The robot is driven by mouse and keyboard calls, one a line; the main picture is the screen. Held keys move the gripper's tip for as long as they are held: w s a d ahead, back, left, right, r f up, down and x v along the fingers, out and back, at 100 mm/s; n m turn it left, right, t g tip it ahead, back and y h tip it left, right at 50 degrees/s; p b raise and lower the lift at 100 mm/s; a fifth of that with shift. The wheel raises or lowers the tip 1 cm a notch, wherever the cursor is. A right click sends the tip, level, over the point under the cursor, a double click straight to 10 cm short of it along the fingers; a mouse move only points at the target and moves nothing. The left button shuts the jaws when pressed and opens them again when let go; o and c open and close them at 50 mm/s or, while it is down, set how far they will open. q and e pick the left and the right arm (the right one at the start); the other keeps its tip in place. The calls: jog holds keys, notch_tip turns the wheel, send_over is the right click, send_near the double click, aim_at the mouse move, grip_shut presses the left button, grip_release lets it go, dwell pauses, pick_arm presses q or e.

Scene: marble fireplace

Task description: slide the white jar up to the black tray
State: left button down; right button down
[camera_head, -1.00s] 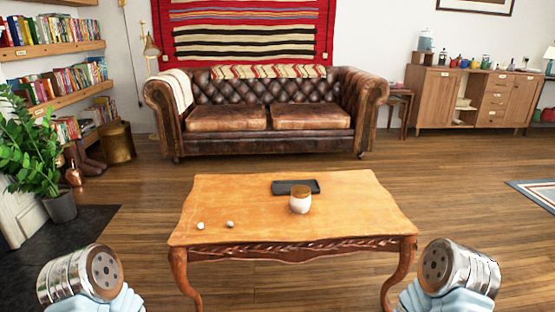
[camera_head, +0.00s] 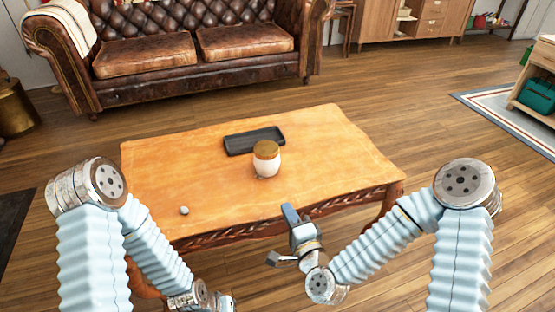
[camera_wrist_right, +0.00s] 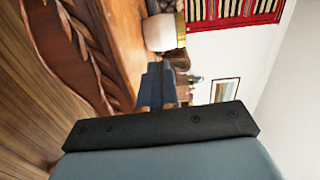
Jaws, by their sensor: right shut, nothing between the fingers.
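The white jar (camera_head: 266,162), with a brown top, stands upright on the wooden table, just in front of the right part of the black tray (camera_head: 240,142). In the head view the jar's top comes close to the tray's near edge; I cannot tell whether they touch. My right gripper (camera_head: 290,213) is shut and empty at the table's front edge, nearer to me than the jar and slightly right of it. In the right wrist view its fingers (camera_wrist_right: 158,86) point toward the jar (camera_wrist_right: 162,32), apart from it. The left arm runs off the bottom edge, its fingers out of sight.
The wooden table (camera_head: 340,150) is clear left and right of the jar. A small pale ball (camera_head: 184,210) lies near its front left. A brown leather sofa (camera_head: 190,50) stands behind the table, with open floor between.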

send_near(269, 166)
jog(key=shift+t, duration=0.3)
jog(key=x, duration=0.7)
jog(key=shift+s+a+f, duration=0.1)
jog(key=shift+f, duration=0.2)
pick_arm(q)
jog(key=shift+w+a+f, duration=0.15)
jog(key=shift+w, duration=0.15)
